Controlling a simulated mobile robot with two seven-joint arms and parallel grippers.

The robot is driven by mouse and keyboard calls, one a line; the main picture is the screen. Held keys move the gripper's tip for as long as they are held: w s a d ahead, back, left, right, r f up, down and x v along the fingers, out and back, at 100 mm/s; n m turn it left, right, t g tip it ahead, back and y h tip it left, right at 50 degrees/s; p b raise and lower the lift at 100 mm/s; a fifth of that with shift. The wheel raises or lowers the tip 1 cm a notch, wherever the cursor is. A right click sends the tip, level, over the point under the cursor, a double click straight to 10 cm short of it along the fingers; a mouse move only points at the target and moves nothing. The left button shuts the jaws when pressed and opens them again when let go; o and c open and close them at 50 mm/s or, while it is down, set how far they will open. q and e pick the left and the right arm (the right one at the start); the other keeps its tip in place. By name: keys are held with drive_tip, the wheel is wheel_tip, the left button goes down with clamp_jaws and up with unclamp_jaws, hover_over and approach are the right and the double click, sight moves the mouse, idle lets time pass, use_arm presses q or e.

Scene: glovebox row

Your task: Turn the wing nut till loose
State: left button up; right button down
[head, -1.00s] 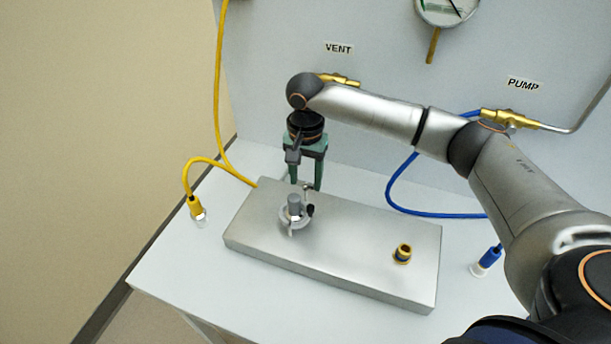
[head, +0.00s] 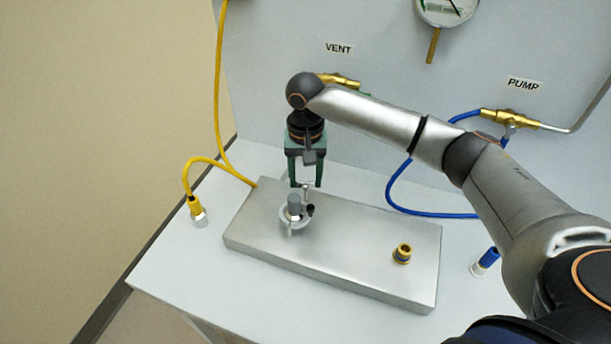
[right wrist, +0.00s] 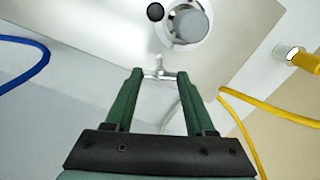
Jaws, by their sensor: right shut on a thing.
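The silver wing nut (right wrist: 159,74) is between the green fingertips of my right gripper (right wrist: 160,76) in the right wrist view, with a wing toward each finger. My right gripper (head: 305,185) is shut on it and points down at the far side of the clamp. The silver clamp ring (head: 287,222) sits around a grey cylindrical cap (head: 294,204) on the metal block. The cap also shows in the right wrist view (right wrist: 188,27). A small black knob (head: 310,209) is beside the cap. My left gripper is not in view.
The metal block (head: 350,235) lies on a white bench (head: 175,265). A yellow hose (head: 220,90) ends at left, and a blue hose (head: 392,190) curves behind. The vent valve (head: 338,79) is on the wall behind my arm.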

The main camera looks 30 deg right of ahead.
drive_tip(key=n, duration=0.4)
drive_tip(key=shift+n, duration=0.3)
drive_tip(key=n, duration=0.3)
drive_tip(key=shift+n, duration=0.3)
drive_tip(key=n, duration=0.4)
drive_tip(key=shift+n, duration=0.3)
drive_tip(key=n, duration=0.3)
drive_tip(key=shift+n, duration=0.3)
drive_tip(key=n, duration=0.4)
drive_tip(key=shift+r, duration=0.1)
drive_tip(key=n, duration=0.7)
drive_tip(key=shift+n, duration=2.2)
